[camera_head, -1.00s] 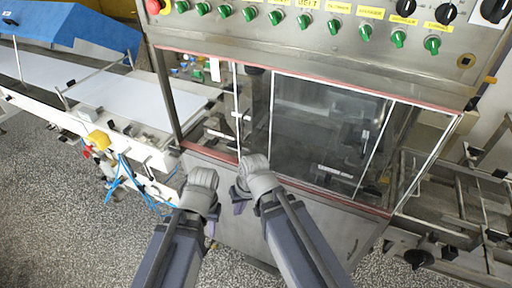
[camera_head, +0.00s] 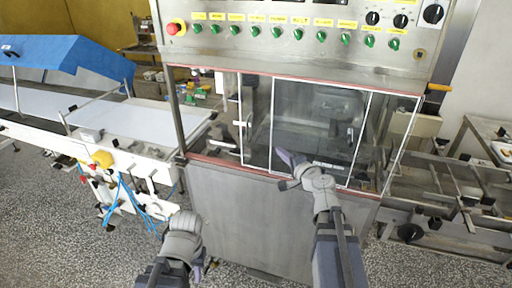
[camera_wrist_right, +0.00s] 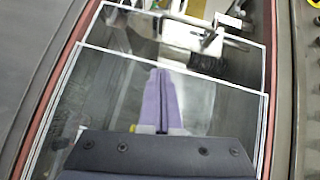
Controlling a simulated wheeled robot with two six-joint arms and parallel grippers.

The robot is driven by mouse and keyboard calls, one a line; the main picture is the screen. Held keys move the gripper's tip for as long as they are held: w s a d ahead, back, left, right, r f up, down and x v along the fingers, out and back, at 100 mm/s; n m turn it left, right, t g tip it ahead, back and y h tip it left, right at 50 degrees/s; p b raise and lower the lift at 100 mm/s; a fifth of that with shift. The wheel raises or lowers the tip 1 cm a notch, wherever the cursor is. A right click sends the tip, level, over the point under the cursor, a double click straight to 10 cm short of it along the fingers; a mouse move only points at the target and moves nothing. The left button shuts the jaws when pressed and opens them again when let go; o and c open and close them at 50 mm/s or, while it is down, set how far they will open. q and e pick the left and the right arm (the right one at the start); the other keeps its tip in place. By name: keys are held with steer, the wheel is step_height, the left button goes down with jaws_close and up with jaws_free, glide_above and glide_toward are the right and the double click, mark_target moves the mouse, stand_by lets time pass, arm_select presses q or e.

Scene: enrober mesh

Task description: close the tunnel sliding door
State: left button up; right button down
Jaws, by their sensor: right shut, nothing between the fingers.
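The tunnel's sliding door (camera_head: 315,110) is made of clear panels with thin white edges, set in a red-lined window under the control panel. The window's left part (camera_head: 212,122) has no panel across it. A small pale handle (camera_head: 242,124) shows near the left panel edge. My right gripper (camera_head: 289,160) is shut and empty, in front of the lower middle of the panels. Its purple fingers (camera_wrist_right: 162,100) lie together over the glass in the right wrist view; contact cannot be told. My left gripper (camera_head: 198,270) hangs low, before the machine's left side; its fingers are mostly hidden.
The control panel (camera_head: 300,30) with green knobs and a red button juts out above the window. A white conveyor (camera_head: 130,120) with a blue cover (camera_head: 65,52) stands at left. A metal frame conveyor (camera_head: 450,185) is at right. Speckled floor is free in front.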

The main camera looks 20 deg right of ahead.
steer(key=b, duration=0.1)
glide_toward(253, 137)
steer(key=w+d, duration=0.2)
steer(key=w, duration=0.1)
steer(key=shift+d, duration=0.15)
steer(key=shift+w+a+f+b, duration=0.15)
steer(key=shift+w+a+b, duration=0.1)
steer(key=shift+w+a, duration=0.3)
steer(key=shift+w+a+f+b, duration=0.15)
steer(key=shift+w+a+b, duration=0.2)
steer(key=shift+a, duration=0.3)
arm_select(q)
steer(key=shift+w+f, duration=0.1)
steer(key=shift+f, duration=1)
arm_select(e)
steer(key=shift+w+a, duration=0.3)
steer(key=shift+a, duration=0.2)
